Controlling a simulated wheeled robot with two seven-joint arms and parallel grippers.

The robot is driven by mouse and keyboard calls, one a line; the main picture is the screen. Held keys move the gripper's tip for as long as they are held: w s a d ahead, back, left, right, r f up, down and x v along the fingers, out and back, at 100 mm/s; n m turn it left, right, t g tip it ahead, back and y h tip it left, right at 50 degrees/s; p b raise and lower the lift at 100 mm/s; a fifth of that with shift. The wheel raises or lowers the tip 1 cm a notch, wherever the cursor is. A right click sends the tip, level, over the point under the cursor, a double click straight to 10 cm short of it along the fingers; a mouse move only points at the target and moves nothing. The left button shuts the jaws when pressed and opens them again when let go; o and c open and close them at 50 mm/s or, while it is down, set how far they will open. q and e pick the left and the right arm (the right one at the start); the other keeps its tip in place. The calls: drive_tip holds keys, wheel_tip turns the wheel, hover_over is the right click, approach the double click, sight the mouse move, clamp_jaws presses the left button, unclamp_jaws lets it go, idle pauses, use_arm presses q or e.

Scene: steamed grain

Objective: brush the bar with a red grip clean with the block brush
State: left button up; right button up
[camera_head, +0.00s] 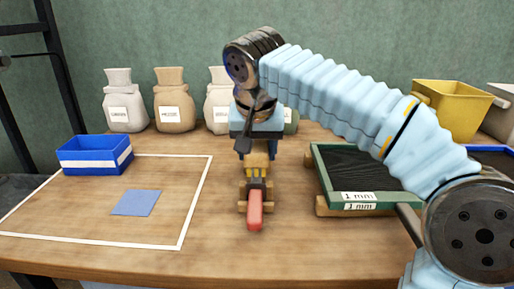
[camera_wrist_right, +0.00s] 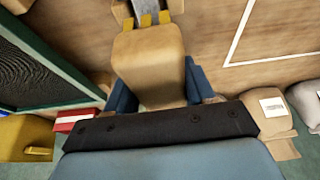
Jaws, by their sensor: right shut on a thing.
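The bar with a red grip (camera_head: 255,210) lies in the middle of the table, its grip toward me, on a small wooden rest (camera_head: 242,207). Its far part is hidden under the brush and my gripper. My right gripper (camera_head: 257,146) comes down over the bar, its blue fingers shut on the wooden block brush (camera_wrist_right: 148,62). Yellow tufts show at the brush's edge, close above the bar; I cannot tell whether they touch it. My left gripper is not in view.
A green-framed sieve (camera_head: 318,170) labelled 1 mm stands right of the bar, under my arm. A blue bin (camera_head: 92,160) and blue card (camera_head: 136,202) lie left, by a white outline. Labelled sacks (camera_head: 174,105) and a yellow container (camera_head: 448,105) stand behind.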

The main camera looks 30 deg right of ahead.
drive_tip(key=shift+f+b, duration=0.6)
drive_tip(key=shift+f, duration=0.2)
idle(0.6)
drive_tip(key=shift+r, duration=0.1)
drive_tip(key=shift+w+d+r+p, duration=0.1)
drive_tip(key=shift+w+d+p, duration=0.35)
drive_tip(key=shift+w+p, duration=0.3)
drive_tip(key=shift+w+d+p, duration=0.25)
drive_tip(key=shift+w+d, duration=0.1)
drive_tip(key=shift+w, duration=0.2)
drive_tip(key=shift+w+d+p, duration=0.2)
drive_tip(key=shift+w+d, duration=0.15)
drive_tip(key=shift+w, duration=0.2)
drive_tip(key=shift+w+d, duration=0.1)
drive_tip(key=shift+w, duration=0.1)
drive_tip(key=shift+f, duration=0.25)
